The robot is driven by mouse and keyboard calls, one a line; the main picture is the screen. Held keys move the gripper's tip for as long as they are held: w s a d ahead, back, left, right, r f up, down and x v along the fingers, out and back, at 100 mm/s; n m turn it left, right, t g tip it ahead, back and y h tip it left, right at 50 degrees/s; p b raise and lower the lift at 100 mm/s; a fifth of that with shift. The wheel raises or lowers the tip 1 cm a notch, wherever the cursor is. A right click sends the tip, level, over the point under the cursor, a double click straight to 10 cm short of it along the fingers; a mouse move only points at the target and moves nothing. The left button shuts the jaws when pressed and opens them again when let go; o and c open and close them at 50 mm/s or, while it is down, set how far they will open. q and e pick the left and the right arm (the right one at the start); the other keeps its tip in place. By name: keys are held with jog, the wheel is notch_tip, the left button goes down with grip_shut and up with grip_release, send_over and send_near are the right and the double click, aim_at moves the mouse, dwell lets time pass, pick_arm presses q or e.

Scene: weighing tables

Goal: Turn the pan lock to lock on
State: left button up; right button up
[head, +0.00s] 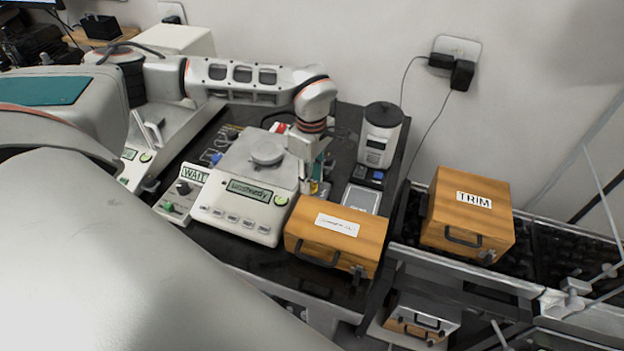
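A white weighing scale (240,213) stands on the dark table, with a round metal pan (267,150) on top and a green display reading "unsteady". My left gripper (314,177) points down at the scale's right edge, behind the wooden box. Its fingertips are small and partly hidden, so I cannot tell whether they are open or touching anything. A small yellow part (325,188) shows beside them. I cannot make out which part is the pan lock or how it is set. My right gripper is not in view.
A small panel (187,187) with a "WAIT" sign and dark knob stands left of the scale. A wooden box (336,238) is in front right, and a grey-white canister (380,135) behind right. A wooden box marked "TRIM" (468,215) sits on the right-hand rack.

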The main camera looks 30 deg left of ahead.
pick_arm(q)
jog(key=shift+f, duration=0.6)
jog(key=c, duration=0.8)
jog(key=shift+c, duration=0.2)
jog(key=shift+n, duration=2.9)
jog(key=shift+w, duration=0.1)
jog(key=o, duration=0.8)
